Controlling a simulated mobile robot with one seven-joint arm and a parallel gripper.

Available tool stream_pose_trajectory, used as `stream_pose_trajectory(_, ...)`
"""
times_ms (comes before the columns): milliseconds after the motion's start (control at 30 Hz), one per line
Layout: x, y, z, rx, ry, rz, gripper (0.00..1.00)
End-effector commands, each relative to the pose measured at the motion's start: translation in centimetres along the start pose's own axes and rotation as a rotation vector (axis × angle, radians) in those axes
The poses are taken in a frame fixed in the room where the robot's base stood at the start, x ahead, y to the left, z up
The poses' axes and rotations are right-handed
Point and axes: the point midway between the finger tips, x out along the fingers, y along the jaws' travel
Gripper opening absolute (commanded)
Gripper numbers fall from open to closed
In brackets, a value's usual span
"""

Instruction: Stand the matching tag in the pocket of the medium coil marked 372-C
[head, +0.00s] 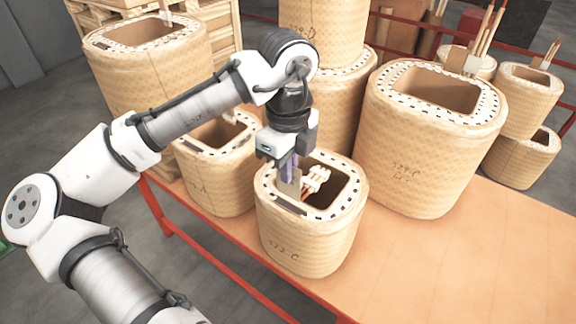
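The medium coil marked 372-C (300,248) stands upright on the table near its front edge, with a tan wrapped wall and an oblong opening. Its handwritten mark faces me. My gripper (289,172) points down over the left part of this coil's top. It appears shut on a small grey-tan tag (289,187), which hangs upright at the left side of the opening. I cannot tell whether the tag's lower end is inside a pocket or just above the rim. The tag's writing is not readable. Leads with pale ends (315,180) show in the opening beside the tag.
A large coil (430,150) stands close on the right, and another coil (215,180) close behind left. Stacked coils (335,105) rise behind my gripper. Smaller coils with upright leads (525,100) stand at the back right. The table's front right (460,270) is clear.

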Motion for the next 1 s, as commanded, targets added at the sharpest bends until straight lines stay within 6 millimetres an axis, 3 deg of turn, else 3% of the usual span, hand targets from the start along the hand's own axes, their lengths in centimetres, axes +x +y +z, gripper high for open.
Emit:
stream_pose_trajectory(700,5.3,0.0,0.0,0.0,0.002,0.0,0.0)
stream_pose_trajectory(1000,6.4,0.0,0.0,0.0,0.0,0.0,0.0)
